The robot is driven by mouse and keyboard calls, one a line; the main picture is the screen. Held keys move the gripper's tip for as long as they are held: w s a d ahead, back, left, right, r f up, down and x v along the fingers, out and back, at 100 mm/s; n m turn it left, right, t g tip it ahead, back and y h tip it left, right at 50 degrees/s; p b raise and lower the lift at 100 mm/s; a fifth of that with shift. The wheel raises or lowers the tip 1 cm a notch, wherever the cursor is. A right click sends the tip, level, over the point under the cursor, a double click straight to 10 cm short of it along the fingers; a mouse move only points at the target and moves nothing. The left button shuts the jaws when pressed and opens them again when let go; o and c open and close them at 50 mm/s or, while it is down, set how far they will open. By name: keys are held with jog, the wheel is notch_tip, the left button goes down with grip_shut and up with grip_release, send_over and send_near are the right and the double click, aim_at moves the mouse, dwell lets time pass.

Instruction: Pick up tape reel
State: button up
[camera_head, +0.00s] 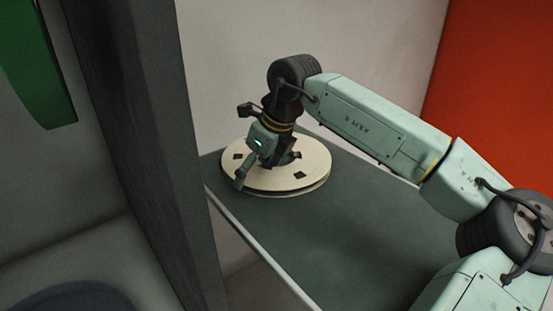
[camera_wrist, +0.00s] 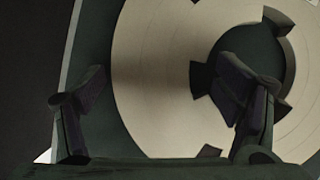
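The tape reel (camera_head: 305,182) is a flat cream disc with dark cutouts. It lies at the far end of the dark green table (camera_head: 345,235), close to the pale wall. My gripper (camera_head: 266,168) is over it, pointing down, with its fingers spread. In the wrist view, the reel (camera_wrist: 155,70) fills the middle and right, with its dark hub (camera_wrist: 262,55) at upper right. The left finger of my gripper (camera_wrist: 160,90) is beside the reel's outer rim, the right finger in front of the hub. Nothing is visibly held, and contact with the reel cannot be told.
A dark upright post (camera_head: 150,150) stands left of the table in the head view. The pale wall (camera_head: 225,80) is behind the reel, and a red panel (camera_head: 500,90) is at right. The table's near part is clear of objects.

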jog(key=c, duration=1.5)
jog(key=shift+c, duration=0.5)
jog(key=shift+r, duration=0.1)
